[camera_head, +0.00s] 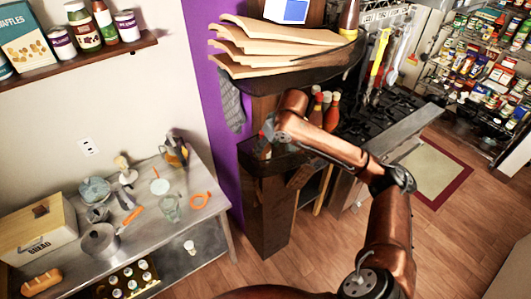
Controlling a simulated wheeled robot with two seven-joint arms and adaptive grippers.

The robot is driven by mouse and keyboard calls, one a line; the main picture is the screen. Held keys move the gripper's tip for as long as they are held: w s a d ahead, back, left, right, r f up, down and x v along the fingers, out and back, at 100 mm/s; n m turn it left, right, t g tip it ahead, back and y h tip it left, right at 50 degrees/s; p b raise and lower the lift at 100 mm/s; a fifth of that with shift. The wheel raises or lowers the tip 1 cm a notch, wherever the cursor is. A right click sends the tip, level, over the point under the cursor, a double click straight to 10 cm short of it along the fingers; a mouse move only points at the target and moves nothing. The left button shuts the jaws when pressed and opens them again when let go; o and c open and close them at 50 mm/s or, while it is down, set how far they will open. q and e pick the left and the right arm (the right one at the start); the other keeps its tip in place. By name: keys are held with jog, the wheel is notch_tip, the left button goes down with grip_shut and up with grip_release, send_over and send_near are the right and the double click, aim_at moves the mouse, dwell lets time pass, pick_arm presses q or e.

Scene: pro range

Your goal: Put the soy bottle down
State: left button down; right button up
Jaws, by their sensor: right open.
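My right gripper (266,132) is at the dark wooden shelf unit, just above its lower shelf (272,164). It is open, but its fingers are small and partly hidden by its own wrist. Dark bottles with red tops (331,112) stand behind my right forearm on the unit, partly covered by it. I cannot tell which bottle is the soy bottle. A small dark shape under the gripper is too unclear to name. My left gripper is out of view.
Wooden boards (280,50) and a dark bottle (348,20) are on the upper shelf, above the gripper. A stove (385,112) with hanging utensils is to the right. A cluttered metal table (205,208) stands at left. Open wooden floor lies below the arm.

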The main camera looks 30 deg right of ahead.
jog(key=b+v, duration=0.1)
jog(key=v, duration=0.6)
jog(key=shift+r, duration=0.2)
jog(key=shift+s, duration=0.1)
jog(key=shift+f, duration=0.1)
